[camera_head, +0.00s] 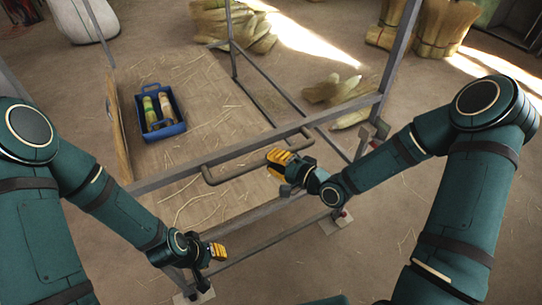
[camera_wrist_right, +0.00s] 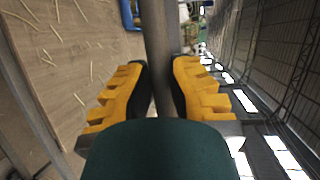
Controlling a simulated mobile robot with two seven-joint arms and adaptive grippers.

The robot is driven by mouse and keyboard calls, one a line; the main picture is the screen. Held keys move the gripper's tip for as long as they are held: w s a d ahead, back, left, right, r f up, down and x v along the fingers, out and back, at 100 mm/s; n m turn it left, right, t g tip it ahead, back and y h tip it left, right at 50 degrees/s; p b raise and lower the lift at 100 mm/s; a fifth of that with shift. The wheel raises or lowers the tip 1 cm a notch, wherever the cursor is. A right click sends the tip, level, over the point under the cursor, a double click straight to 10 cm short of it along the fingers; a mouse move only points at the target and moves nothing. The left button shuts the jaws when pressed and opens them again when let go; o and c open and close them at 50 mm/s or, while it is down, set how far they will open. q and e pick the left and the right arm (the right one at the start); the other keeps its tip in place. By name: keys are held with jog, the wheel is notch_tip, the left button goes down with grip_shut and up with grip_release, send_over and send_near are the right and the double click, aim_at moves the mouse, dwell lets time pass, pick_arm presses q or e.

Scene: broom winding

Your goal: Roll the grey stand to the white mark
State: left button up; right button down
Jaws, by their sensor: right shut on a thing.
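The grey stand (camera_head: 262,211) is a tall metal frame with a wooden board and a grey handle (camera_head: 235,172) across its near side. My right gripper (camera_head: 280,162) is at the right part of the handle. In the right wrist view, its yellow fingers (camera_wrist_right: 161,88) lie on both sides of a grey bar (camera_wrist_right: 160,40), shut on it. My left gripper (camera_head: 216,252) is low at the near left, close to the lower frame; its opening is hard to see. White squares lie at the stand's near feet, one on the right (camera_head: 336,223) and one at the left (camera_head: 196,297).
A blue crate (camera_head: 160,128) with bottle-like things sits on the stand's board. Straw bundles (camera_head: 235,28) lie behind, more (camera_head: 340,95) lie to the right, and a white sack (camera_head: 82,20) stands back left. Bare floor (camera_head: 400,225) shows at right.

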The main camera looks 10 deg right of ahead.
jog(key=shift+s+d+f, duration=0.1)
jog(key=shift+s, duration=0.25)
jog(key=c, duration=1.1)
grip_release()
jog(key=shift+w, duration=0.2)
jog(key=shift+o, duration=1.3)
jog(key=shift+w+f, duration=0.15)
jog(key=shift+w, duration=0.2)
jog(key=shift+s, duration=0.1)
jog(key=shift+s, duration=0.1)
jog(key=v, duration=1.1)
jog(key=shift+s+d, duration=0.2)
jog(key=shift+s, duration=0.1)
